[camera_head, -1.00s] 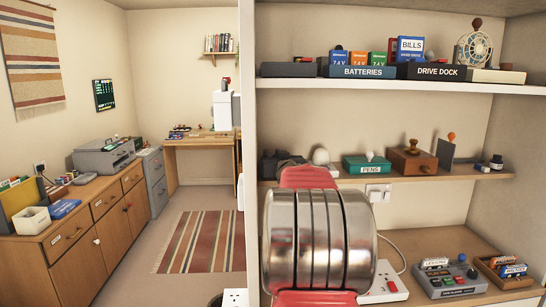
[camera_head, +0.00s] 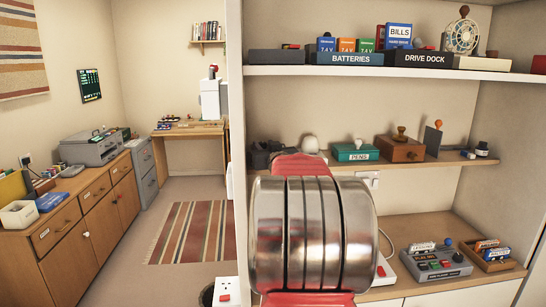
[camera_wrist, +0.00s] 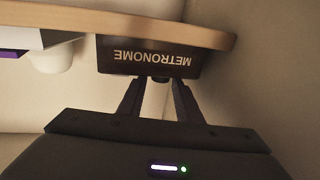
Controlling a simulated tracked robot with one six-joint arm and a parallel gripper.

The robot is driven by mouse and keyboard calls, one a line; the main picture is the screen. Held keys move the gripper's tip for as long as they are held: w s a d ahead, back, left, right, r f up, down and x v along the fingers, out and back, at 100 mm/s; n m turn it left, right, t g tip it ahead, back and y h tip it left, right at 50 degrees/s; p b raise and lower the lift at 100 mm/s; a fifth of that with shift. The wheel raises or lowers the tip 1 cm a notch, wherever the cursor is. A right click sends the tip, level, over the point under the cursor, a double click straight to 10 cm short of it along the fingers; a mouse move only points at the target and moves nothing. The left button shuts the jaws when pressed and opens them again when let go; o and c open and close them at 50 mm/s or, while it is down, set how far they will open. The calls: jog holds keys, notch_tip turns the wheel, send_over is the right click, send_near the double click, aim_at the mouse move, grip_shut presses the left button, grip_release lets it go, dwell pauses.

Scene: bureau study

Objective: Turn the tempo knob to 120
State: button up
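A dark box labelled METRONOME (camera_wrist: 150,57) shows upside down in the wrist view, at the wooden board's edge. A small dark knob-like part (camera_wrist: 160,79) stands out from its edge nearest my gripper; no scale or number on it is readable. My gripper (camera_wrist: 158,84) has its two dark fingers apart, their tips close to the box, one on each side of that part. I cannot tell whether they touch it. In the head view my silver and red arm covers the middle, my gripper is hidden, and I cannot pick out the metronome.
Shelves hold labelled boxes, among them a green PENS box (camera_head: 356,152) and a brown box (camera_head: 400,149). A grey device with buttons (camera_head: 436,262) and a wooden tray (camera_head: 490,256) stand lower right. A striped rug (camera_head: 190,232) lies on open floor at left.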

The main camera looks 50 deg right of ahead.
jog(key=v, duration=1)
jog(key=shift+s, duration=0.25)
jog(key=shift+a, duration=0.15)
